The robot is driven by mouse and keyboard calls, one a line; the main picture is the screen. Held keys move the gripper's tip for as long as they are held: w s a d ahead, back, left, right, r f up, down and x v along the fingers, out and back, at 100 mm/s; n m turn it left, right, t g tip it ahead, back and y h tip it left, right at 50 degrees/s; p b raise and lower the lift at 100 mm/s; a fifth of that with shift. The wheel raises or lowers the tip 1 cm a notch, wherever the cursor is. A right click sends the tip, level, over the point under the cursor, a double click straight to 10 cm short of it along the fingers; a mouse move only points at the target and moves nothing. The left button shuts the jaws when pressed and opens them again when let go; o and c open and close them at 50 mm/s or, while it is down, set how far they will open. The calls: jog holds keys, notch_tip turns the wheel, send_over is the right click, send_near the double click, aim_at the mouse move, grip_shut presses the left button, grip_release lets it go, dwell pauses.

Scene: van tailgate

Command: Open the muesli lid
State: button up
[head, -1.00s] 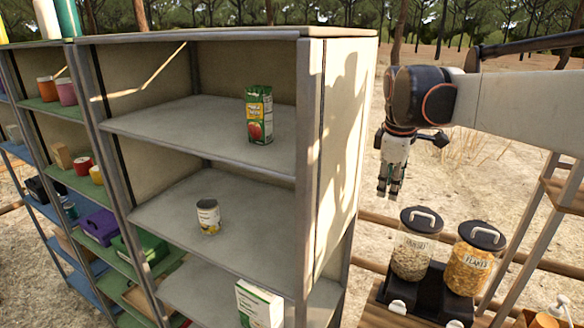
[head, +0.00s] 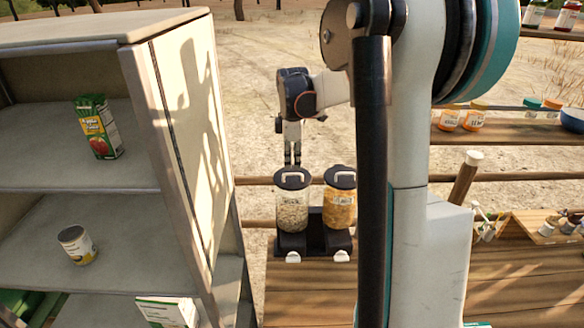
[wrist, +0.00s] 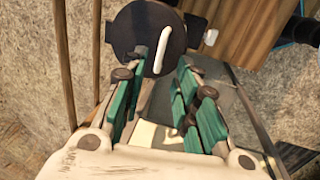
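The muesli jar (head: 293,212) is the left one of two clear jars. Its round black lid (head: 281,182) is on the jar and has a pale handle (head: 293,175) on top. My gripper (head: 292,162) points down just above this lid. In the wrist view the gripper (wrist: 164,62) is open, with its green-padded fingers apart and nothing held between them. A dark lid (wrist: 130,32) with a white handle (wrist: 161,52) shows beyond the fingertips. The handle lies between the fingers in the picture; I cannot tell whether they touch it.
The flakes jar (head: 340,212) stands close on the right with its own black lid (head: 340,177). Both jars sit in a black dispenser stand (head: 318,242) on a wooden surface (head: 308,292). A tall shelf unit (head: 178,130) is at left. Wooden rails (head: 262,181) run behind the jars.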

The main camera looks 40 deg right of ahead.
send_over(292, 183)
jog(key=shift+f, duration=2.65)
grip_shut()
